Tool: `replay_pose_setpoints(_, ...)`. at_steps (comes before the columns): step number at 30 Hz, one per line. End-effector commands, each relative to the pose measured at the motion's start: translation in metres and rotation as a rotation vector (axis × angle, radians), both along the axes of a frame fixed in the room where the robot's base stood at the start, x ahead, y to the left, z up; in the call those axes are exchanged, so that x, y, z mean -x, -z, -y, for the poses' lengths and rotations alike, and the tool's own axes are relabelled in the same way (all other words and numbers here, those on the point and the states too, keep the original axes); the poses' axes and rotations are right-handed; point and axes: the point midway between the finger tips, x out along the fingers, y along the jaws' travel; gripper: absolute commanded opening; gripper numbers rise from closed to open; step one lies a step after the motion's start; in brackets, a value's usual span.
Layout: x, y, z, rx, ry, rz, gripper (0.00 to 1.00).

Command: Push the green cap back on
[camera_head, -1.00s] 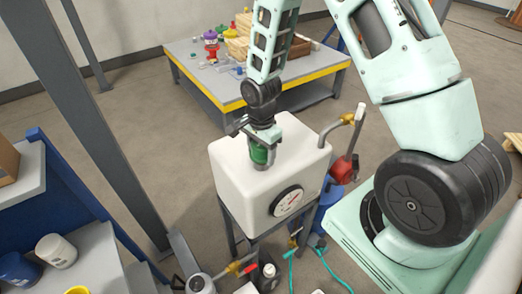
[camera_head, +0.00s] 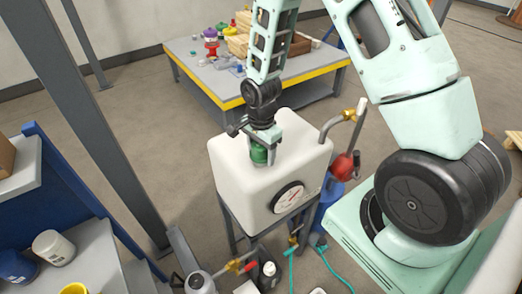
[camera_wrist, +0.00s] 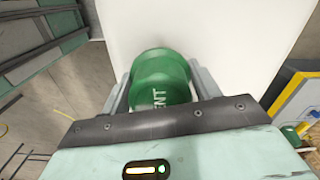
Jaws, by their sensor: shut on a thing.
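The green cap (camera_head: 259,157) is between the fingers of my gripper (camera_head: 263,149), on top of the white tank (camera_head: 225,170) in the head view. The white tank (camera_wrist: 215,35) fills the middle of the wrist view behind the cap. The cap's lower edge meets the tank top in the head view. Whatever lies under the cap is hidden.
A round gauge (camera_head: 287,197) is on the tank's front. A brass-fitted pipe (camera_head: 345,116) and a red ball-shaped part (camera_head: 345,167) stand on its right. A yellow-edged table (camera_head: 215,80) with several items stands behind. A grey post (camera_head: 115,140) rises on the left.

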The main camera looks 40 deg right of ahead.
Motion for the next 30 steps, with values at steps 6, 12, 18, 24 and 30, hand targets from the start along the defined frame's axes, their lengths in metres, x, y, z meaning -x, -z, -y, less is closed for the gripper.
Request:
replay_pose_setpoints(6, 0.000, 0.000, 0.000, 0.000, 0.000, 0.000, 0.76)
replay_pose_setpoints(12, 0.000, 0.000, 0.000, 0.000, 0.000, 0.000, 0.87)
replay_pose_setpoints(18, 0.000, -0.003, 0.000, 0.000, 0.000, 0.002, 0.87)
replay_pose_setpoints(24, -0.001, -0.025, 0.001, 0.000, 0.001, 0.005, 0.87)
replay_pose_setpoints(30, -0.001, -0.063, 0.000, 0.000, 0.000, 0.008, 0.87)
